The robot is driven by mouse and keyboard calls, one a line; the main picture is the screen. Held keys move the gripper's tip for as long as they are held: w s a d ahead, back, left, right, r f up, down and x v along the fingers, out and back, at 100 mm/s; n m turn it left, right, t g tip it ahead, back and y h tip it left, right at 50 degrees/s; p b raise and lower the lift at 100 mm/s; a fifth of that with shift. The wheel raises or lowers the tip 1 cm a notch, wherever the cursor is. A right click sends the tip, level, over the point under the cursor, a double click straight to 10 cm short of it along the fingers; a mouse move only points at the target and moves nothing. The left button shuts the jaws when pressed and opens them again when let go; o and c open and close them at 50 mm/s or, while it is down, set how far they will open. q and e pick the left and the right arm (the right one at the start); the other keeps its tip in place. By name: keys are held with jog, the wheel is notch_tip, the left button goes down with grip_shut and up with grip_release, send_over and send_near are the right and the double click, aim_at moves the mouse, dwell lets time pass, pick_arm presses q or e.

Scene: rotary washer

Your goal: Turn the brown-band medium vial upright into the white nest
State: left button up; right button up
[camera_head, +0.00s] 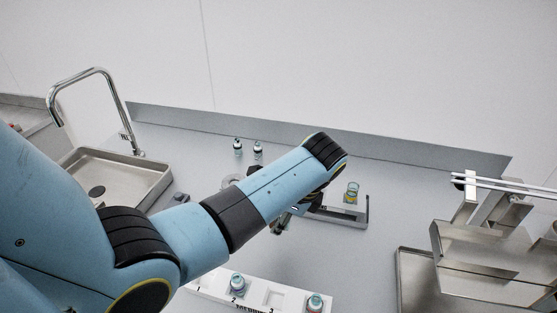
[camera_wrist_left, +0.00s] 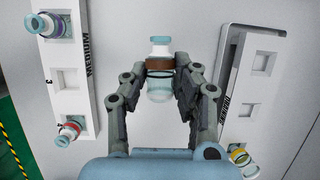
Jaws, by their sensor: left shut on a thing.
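The brown-band vial (camera_wrist_left: 159,65) is between the fingers of my left gripper (camera_wrist_left: 160,72) in the left wrist view. Its clear cap end points to the top of that picture and its glass body towards my wrist; it looks lying across the view, not upright. In the head view my left gripper (camera_head: 279,226) is mostly behind my own arm, and the held vial cannot be made out. The white nest (camera_head: 213,290) runs along the front, with an empty numbered square seat; it also shows in the left wrist view (camera_wrist_left: 66,97). My right gripper is not in view.
The nest holds a purple-band vial (camera_wrist_left: 45,25) and a red-band vial (camera_wrist_left: 68,132). A grey holder (camera_head: 348,218) carries a yellow-band vial (camera_head: 351,192). Two small vials (camera_head: 238,147) stand at the back. A sink (camera_head: 120,172) is left, metal equipment (camera_head: 478,262) right.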

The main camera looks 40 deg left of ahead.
aim_at(273, 248)
pick_arm(q)
jog(key=shift+s+d+r, duration=0.15)
jog(key=shift+s+d, duration=0.1)
jog(key=shift+s, duration=0.3)
jog(key=shift+f+b, duration=0.55)
jog(key=shift+f, duration=0.65)
jog(key=shift+f+b, duration=1.6)
jog(key=shift+b, duration=0.2)
jog(key=shift+f+b, duration=0.45)
jog(key=shift+f, duration=0.6)
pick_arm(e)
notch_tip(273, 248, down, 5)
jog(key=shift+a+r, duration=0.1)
pick_arm(q)
jog(key=shift+r, duration=0.15)
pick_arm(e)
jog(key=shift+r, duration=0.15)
pick_arm(q)
jog(key=shift+r+p, duration=0.3)
jog(key=shift+p, duration=0.5)
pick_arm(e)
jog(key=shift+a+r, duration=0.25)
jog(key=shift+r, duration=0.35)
